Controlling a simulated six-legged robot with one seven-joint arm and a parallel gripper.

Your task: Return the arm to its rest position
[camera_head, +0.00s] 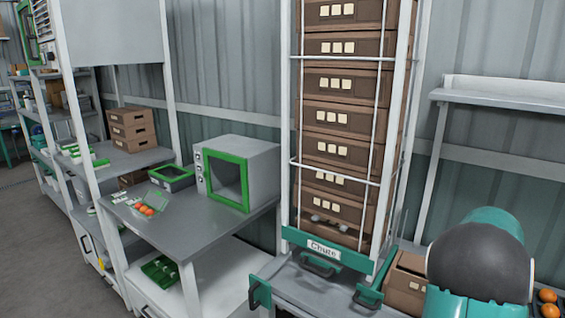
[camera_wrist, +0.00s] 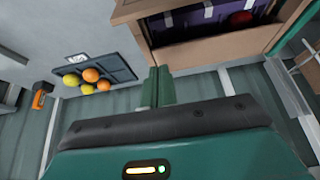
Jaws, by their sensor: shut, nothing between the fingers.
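My gripper (camera_wrist: 158,72) shows in the wrist view, its two green fingers shut together with nothing between them. It is apart from the brown crate (camera_wrist: 190,42) above it in the picture and from a dark tray (camera_wrist: 122,66) to its left. A teal and dark rounded part of my arm (camera_head: 480,258) fills the lower right of the head view. My gripper is not visible in the head view.
Brown crates (camera_head: 336,118) are stacked in a tall white rack labelled Chute (camera_head: 325,248). A grey bench (camera_head: 190,222) holds a green-framed box (camera_head: 238,172). An open carton (camera_head: 404,284) stands beside my arm. Orange and yellow tomatoes (camera_wrist: 91,75) lie in the dark tray.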

